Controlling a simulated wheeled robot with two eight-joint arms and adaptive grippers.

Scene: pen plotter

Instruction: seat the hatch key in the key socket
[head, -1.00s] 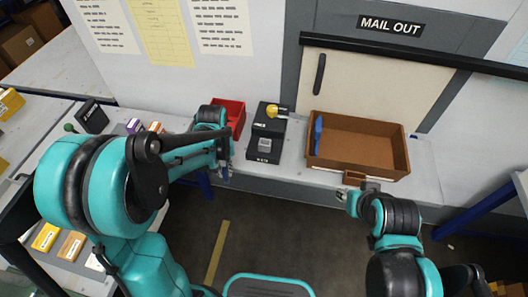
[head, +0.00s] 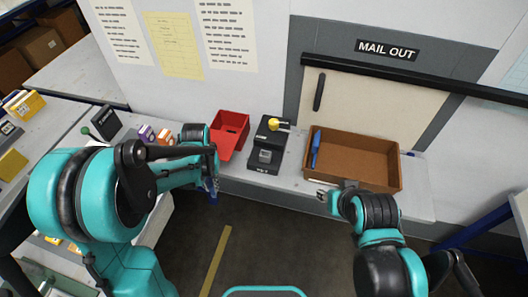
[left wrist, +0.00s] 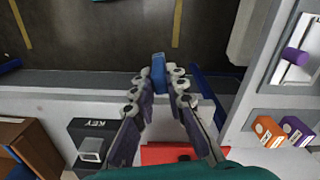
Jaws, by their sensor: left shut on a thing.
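My left gripper (head: 212,190) is shut on a blue block-like piece, apparently the hatch key (left wrist: 158,70), held at the fingertips. In the head view the key is small and mostly hidden by the fingers. The key socket (head: 265,156) is a grey square opening on a black box on the bench, and its KEY label shows in the left wrist view (left wrist: 90,124). The gripper is in front of the bench edge, left of the socket and apart from it. My right gripper (head: 327,195) is near the bench's front edge, its fingers too small to judge.
A red bin (head: 231,118) stands left of the black box, which has a yellow knob (head: 278,124). A brown tray (head: 372,180) with a blue item (head: 316,146) stands to the right, below the MAIL OUT hatch (head: 365,98). Small boxes (head: 146,133) lie on the left bench.

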